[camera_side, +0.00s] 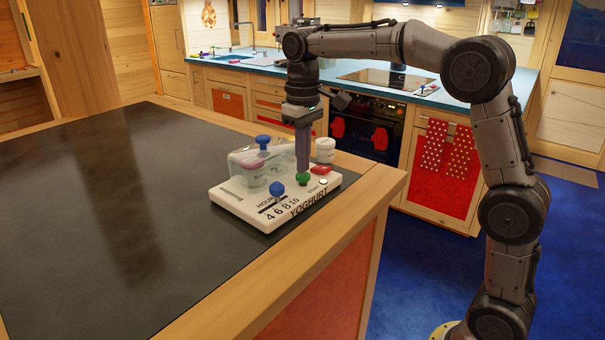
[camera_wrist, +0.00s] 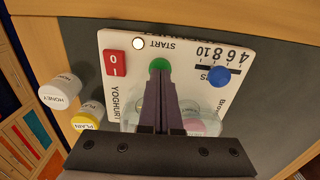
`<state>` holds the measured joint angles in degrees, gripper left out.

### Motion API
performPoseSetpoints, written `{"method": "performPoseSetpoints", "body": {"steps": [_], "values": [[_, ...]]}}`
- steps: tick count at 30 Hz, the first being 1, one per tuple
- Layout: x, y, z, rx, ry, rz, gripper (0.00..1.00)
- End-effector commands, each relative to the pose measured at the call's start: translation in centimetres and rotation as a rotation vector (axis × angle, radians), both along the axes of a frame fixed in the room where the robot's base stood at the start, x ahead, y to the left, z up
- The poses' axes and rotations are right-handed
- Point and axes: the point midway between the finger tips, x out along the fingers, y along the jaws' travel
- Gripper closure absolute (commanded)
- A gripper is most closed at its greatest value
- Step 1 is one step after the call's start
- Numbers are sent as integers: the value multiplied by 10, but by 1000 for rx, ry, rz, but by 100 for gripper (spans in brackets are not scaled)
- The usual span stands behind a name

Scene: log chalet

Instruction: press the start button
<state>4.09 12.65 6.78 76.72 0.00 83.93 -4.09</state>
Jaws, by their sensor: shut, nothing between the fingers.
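The white yoghurt maker (camera_side: 240,202) sits on the dark worktop near its right corner. Its green start button (camera_side: 303,179) is beside the START label and also shows in the wrist view (camera_wrist: 159,63). My gripper (camera_side: 303,170) points straight down over the green button, fingers shut and empty. In the wrist view, the fingertips (camera_wrist: 160,76) overlap the near edge of the button. I cannot tell whether they touch it. A small round pale lamp (camera_wrist: 138,43) is next to the START label.
A red 0/I switch (camera_wrist: 115,63) is beside the button. A blue slider knob (camera_side: 277,188) sits on the hours scale. A clear lid (camera_side: 243,158) with a blue knob (camera_side: 263,140) covers jars. A honey jar (camera_wrist: 60,91) and a plain jar (camera_wrist: 87,117) stand close by. The worktop's left is clear.

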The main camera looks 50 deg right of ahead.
Motion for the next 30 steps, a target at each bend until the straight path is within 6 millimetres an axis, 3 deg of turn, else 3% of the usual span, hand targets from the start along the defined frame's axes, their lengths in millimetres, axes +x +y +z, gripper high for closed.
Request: {"method": "performPoseSetpoints", "body": {"steps": [11,30], "values": [[0,0,2,0,-2,0,100],[0,0,50,0,-2,0,100]]}}
